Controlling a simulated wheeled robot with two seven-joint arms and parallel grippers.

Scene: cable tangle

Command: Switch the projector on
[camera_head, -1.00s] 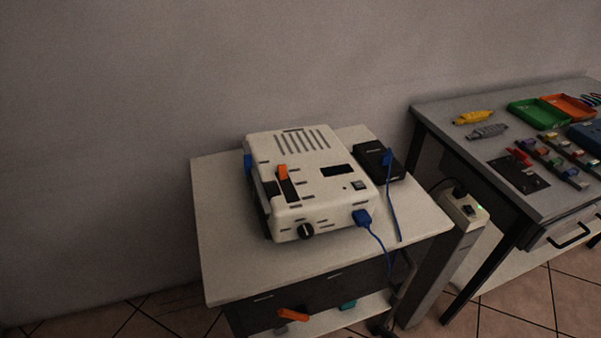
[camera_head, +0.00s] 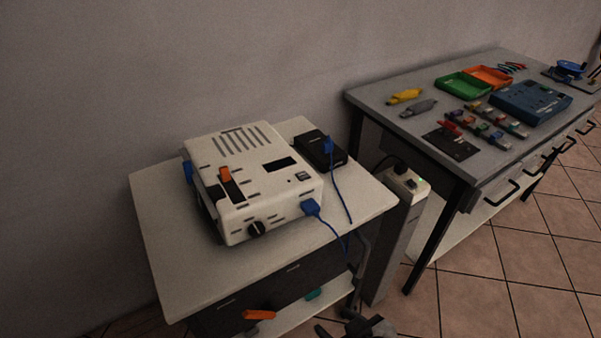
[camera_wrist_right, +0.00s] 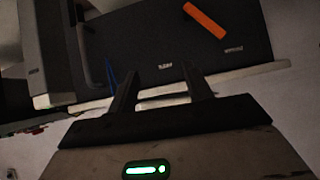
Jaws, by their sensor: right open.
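The white projector (camera_head: 250,165) stands on the small cart. Its top has vents, an orange slider (camera_head: 224,174), a dark window and a small switch (camera_head: 303,178). Its front has a black knob (camera_head: 257,229) and a blue plug (camera_head: 310,207) with a blue cable. A black power box (camera_head: 322,150) with another blue plug (camera_head: 328,145) lies behind it. My right gripper (camera_head: 340,322) is low at the bottom edge, in front of the cart and apart from the projector. In the right wrist view my gripper (camera_wrist_right: 160,84) is open and empty. My left gripper is out of view.
The cart top (camera_head: 165,270) is bare at its front left. A socket post (camera_head: 408,186) with a black plug and green light stands between the cart and the grey workbench (camera_head: 385,91), which holds trays and small parts.

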